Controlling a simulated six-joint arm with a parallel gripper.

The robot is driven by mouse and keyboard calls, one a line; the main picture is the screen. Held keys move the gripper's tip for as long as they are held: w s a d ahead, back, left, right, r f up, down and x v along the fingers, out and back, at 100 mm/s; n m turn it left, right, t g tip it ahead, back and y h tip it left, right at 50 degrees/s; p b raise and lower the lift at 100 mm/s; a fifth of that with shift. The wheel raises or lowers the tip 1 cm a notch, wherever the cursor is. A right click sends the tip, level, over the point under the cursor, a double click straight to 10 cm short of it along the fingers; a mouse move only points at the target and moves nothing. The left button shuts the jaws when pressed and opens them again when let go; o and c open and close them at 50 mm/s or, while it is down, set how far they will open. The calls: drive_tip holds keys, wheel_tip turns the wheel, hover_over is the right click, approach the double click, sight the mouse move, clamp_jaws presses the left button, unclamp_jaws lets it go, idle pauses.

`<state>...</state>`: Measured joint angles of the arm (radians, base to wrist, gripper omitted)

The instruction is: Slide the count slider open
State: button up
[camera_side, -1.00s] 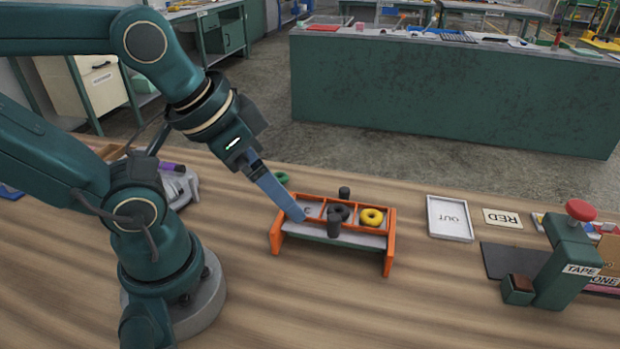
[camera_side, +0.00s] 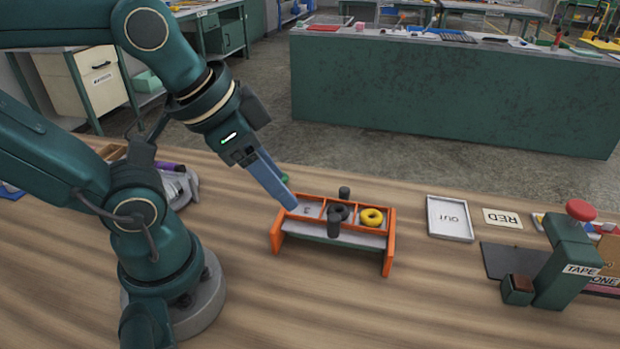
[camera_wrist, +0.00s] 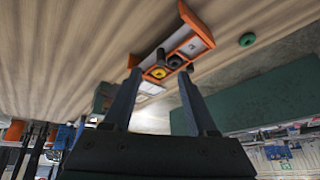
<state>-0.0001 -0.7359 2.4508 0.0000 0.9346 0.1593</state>
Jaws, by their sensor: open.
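An orange frame (camera_side: 391,240) on legs stands on the bench, with three compartments over a pale plate. The right compartment holds a yellow ring (camera_side: 371,217), the middle one a black ring (camera_side: 341,210). The left compartment has no ring and shows a small mark on its pale floor. Two dark upright knobs (camera_side: 334,224) stand at the front and back of the middle; whether they belong to the count slider I cannot tell. My gripper (camera_side: 292,206) is open and empty, its tips at the frame's left end; contact is unclear. The wrist view shows its spread fingers (camera_wrist: 159,76).
A green ring (camera_wrist: 247,39) lies beyond the frame, mostly hidden in the side view. A white OUT tray (camera_side: 450,239), a RED card (camera_side: 502,218) and a green TAPE press (camera_side: 565,262) stand to the right. The bench in front of the frame is clear.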

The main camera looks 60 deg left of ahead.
drive_tip(key=w+m+g, duration=0.3)
drive_tip(key=w+m, duration=0.3)
drive_tip(key=m+g, duration=0.1)
drive_tip(key=g, duration=0.1)
hover_over(334, 217)
wheel_tip(334, 217, down, 4)
drive_tip(key=shift+r, duration=0.1)
wheel_tip(334, 217, down, 2)
drive_tip(key=shift+f+g, duration=0.1)
drive_tip(key=shift+g, duration=0.2)
drive_tip(key=shift+f, duration=2.15)
clamp_jaws()
drive_tip(key=shift+r, duration=0.1)
